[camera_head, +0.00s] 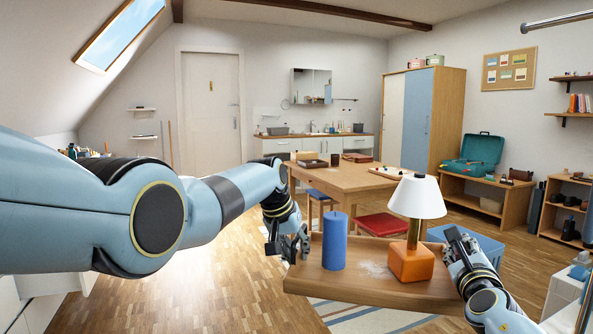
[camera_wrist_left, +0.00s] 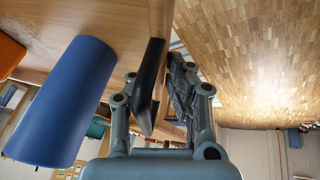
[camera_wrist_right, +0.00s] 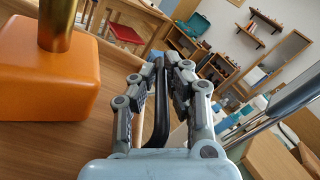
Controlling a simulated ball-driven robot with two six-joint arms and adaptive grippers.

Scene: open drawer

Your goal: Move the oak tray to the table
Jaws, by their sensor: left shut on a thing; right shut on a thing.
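The oak tray (camera_head: 345,289) is held off the floor in front of me, between my two grippers. On it stand a blue cylinder (camera_head: 334,241) and a lamp with a white shade and orange base (camera_head: 410,262). My left gripper (camera_head: 301,245) is at the tray's left edge, shut on a dark handle (camera_wrist_left: 150,85). My right gripper (camera_head: 455,240) is at the right edge, shut on the other dark handle (camera_wrist_right: 160,100). The wooden table (camera_head: 345,180) stands beyond the tray, with several small items on it.
A red-seated stool (camera_head: 381,224) and a blue-topped stool (camera_head: 318,194) stand by the table. A blue box (camera_head: 480,245) is on the floor behind the right gripper. Wood floor is open at left (camera_head: 190,290).

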